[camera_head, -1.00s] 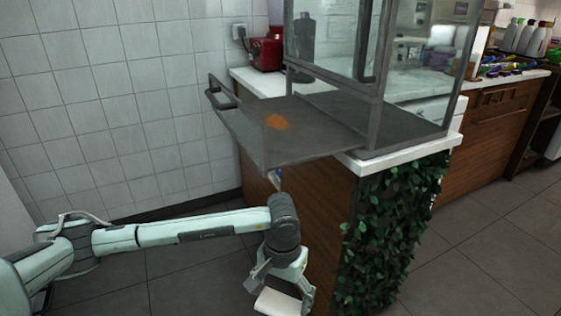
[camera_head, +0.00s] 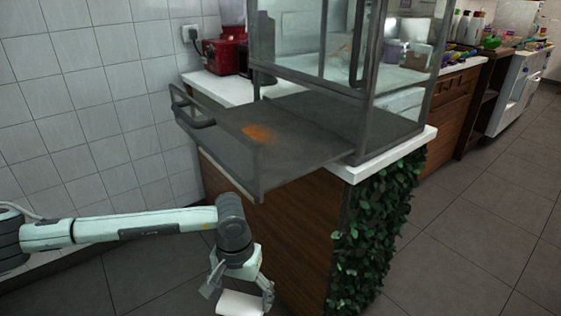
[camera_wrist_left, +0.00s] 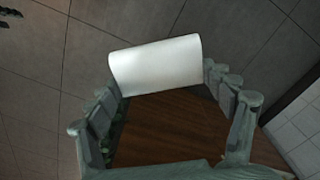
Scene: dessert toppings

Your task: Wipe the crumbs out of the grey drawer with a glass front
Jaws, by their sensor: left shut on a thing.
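The grey drawer (camera_head: 213,148) with a glass front is pulled out of a glass cabinet on the counter. An orange patch of crumbs (camera_head: 258,133) lies on its floor. My left gripper (camera_head: 243,298) hangs low in front of the wooden counter, below and apart from the drawer. It is shut on a white roll or cloth (camera_head: 240,303), which also shows between the fingers in the left wrist view (camera_wrist_left: 156,64). My right gripper is not in view.
The drawer juts out past the counter (camera_head: 395,150), above my left arm. Leafy greenery (camera_head: 375,240) covers the counter's end. A red appliance (camera_head: 224,58) stands behind the drawer. Grey tiled floor (camera_head: 470,240) is clear at right.

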